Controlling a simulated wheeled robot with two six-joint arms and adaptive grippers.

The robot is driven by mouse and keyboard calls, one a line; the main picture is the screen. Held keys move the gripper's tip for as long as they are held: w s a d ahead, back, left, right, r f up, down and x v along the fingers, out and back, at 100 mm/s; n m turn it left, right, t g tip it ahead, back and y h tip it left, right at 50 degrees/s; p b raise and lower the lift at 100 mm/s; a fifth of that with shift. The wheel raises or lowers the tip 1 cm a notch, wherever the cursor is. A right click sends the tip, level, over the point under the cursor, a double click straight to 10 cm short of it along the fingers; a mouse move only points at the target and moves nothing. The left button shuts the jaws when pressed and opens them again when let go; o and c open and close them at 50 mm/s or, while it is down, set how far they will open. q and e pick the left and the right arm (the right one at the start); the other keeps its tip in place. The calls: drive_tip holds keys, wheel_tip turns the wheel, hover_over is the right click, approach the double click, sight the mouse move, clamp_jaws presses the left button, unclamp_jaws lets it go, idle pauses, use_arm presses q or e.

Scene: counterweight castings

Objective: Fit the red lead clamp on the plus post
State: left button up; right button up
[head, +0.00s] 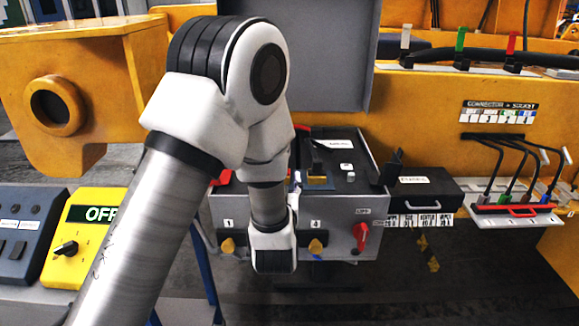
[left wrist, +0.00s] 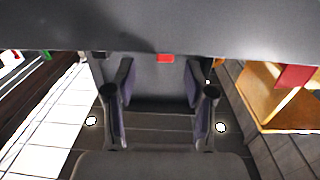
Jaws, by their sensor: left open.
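My left arm crosses in front of a grey open-topped box (head: 337,214) in the head view. Its gripper is hidden there behind the wrist. In the left wrist view my left gripper (left wrist: 160,88) is open, with nothing seen between its fingers. A small red piece (left wrist: 165,58) shows at the edge of a grey surface (left wrist: 200,35), ahead of the fingertips. In the head view a red piece (head: 222,178) shows at the box's left side, partly behind my arm. I cannot tell whether either red piece is the lead clamp. I cannot make out the plus post. My right gripper is not in view.
The box's raised lid (head: 325,60) stands behind it. A red switch (head: 360,238) and yellow knobs (head: 316,247) are on its front. A black case (head: 425,188) and a connector rack (head: 515,211) stand at right. A yellow OFF panel (head: 70,265) is at left.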

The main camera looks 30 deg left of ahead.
use_arm(q)
drive_tip(key=p+x, duration=0.1)
drive_tip(key=x, duration=0.2)
drive_tip(key=shift+f, duration=0.15)
drive_tip(key=shift+w+a+r+p, duration=0.4)
drive_tip(key=shift+a+r+p, duration=0.35)
drive_tip(key=shift+p, duration=0.15)
drive_tip(key=shift+w+a+f, duration=0.3)
drive_tip(key=shift+w+a, duration=0.05)
drive_tip(key=shift+w, duration=0.2)
drive_tip(key=shift+w+a+f, duration=0.25)
drive_tip(key=shift+w+a, duration=0.05)
drive_tip(key=shift+w, duration=0.25)
drive_tip(key=shift+w+a+f, duration=0.1)
drive_tip(key=shift+w+f, duration=0.1)
drive_tip(key=shift+w, duration=0.05)
drive_tip(key=shift+s+r, duration=0.1)
drive_tip(key=shift+r, duration=0.05)
drive_tip(key=c, duration=0.4)
drive_tip(key=shift+s+d+r, duration=0.1)
drive_tip(key=shift+s+d, duration=0.1)
drive_tip(key=shift+d, duration=0.05)
clamp_jaws()
